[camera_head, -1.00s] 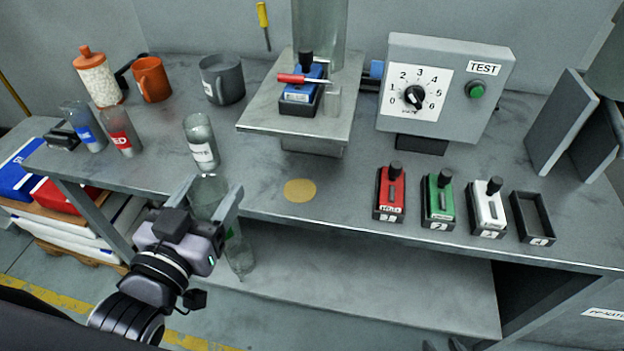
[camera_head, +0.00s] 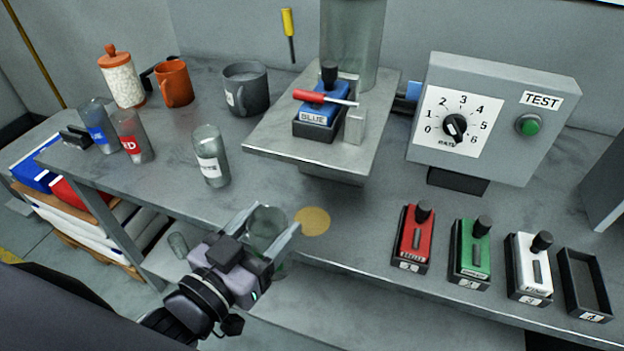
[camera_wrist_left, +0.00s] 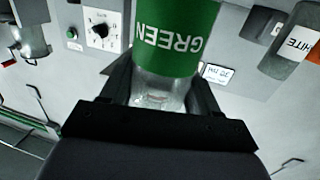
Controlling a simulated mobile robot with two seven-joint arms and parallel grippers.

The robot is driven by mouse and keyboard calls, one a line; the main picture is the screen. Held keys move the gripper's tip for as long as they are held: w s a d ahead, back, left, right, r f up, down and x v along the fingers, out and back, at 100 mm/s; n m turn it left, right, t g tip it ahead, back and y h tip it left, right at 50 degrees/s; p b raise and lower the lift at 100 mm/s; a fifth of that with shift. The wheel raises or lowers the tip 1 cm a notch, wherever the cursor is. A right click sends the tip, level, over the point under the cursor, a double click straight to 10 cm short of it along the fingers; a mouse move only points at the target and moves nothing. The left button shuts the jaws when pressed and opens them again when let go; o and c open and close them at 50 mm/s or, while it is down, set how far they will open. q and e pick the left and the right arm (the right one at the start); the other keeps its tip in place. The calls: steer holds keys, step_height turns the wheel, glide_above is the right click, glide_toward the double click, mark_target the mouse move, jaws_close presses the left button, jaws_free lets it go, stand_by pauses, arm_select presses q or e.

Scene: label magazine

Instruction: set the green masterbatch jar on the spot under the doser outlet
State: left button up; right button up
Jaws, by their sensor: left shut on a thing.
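The green masterbatch jar (camera_head: 267,227) is clear glass; its green label reads GREEN in the left wrist view (camera_wrist_left: 175,40). My left gripper (camera_head: 272,221) is shut around the jar, with a finger on each side. It holds the jar at the bench's front edge, just left of the tan round spot (camera_head: 312,221). The spot is bare, on the bench top in front of the doser (camera_head: 260,139). The doser's outlet is hidden under its plate. The jar's lower part is mostly hidden behind my gripper. My right gripper is not in view.
A white-labelled jar (camera_head: 210,156) stands left of the doser. Red (camera_head: 132,135) and blue (camera_head: 97,125) labelled jars stand farther left. Red, green and white slide blocks and an empty black holder (camera_head: 583,285) line the right front. The control box (camera_head: 492,118) stands behind them.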

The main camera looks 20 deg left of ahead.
arm_select(q)
steer(key=x, duration=1.2)
steer(key=shift+p, duration=0.45)
steer(key=shift+f, duration=0.1)
steer(key=o, duration=1.5)
